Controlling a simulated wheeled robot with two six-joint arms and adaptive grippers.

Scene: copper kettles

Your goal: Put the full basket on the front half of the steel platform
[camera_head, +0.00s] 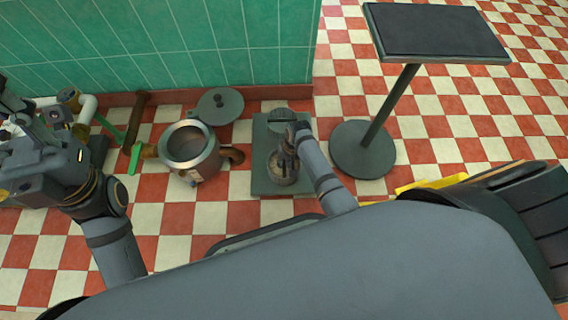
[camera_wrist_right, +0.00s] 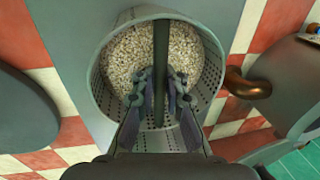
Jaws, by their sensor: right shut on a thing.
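The basket (camera_wrist_right: 205,75) is a perforated grey metal cylinder filled with pale grain-like pieces, with a dark handle bar across its top. My right gripper (camera_wrist_right: 162,88) is shut on that bar. In the head view the basket (camera_head: 281,174) is upright over the near half of the grey steel platform (camera_head: 264,182), partly hidden by my right gripper (camera_head: 291,140). I cannot tell whether its bottom touches the platform, which also shows in the right wrist view (camera_wrist_right: 75,35). My left gripper (camera_head: 42,172) is at the far left, away from the basket, its fingertips unclear.
An open kettle (camera_head: 206,167) with copper pipes stands left of the platform. A round lid (camera_head: 220,105) lies behind it. A dark disc (camera_head: 283,120) is on the platform's far half. A black-topped stand (camera_head: 435,32) has its round base (camera_head: 362,150) right of the platform. A green-tiled wall (camera_head: 170,45) stands behind.

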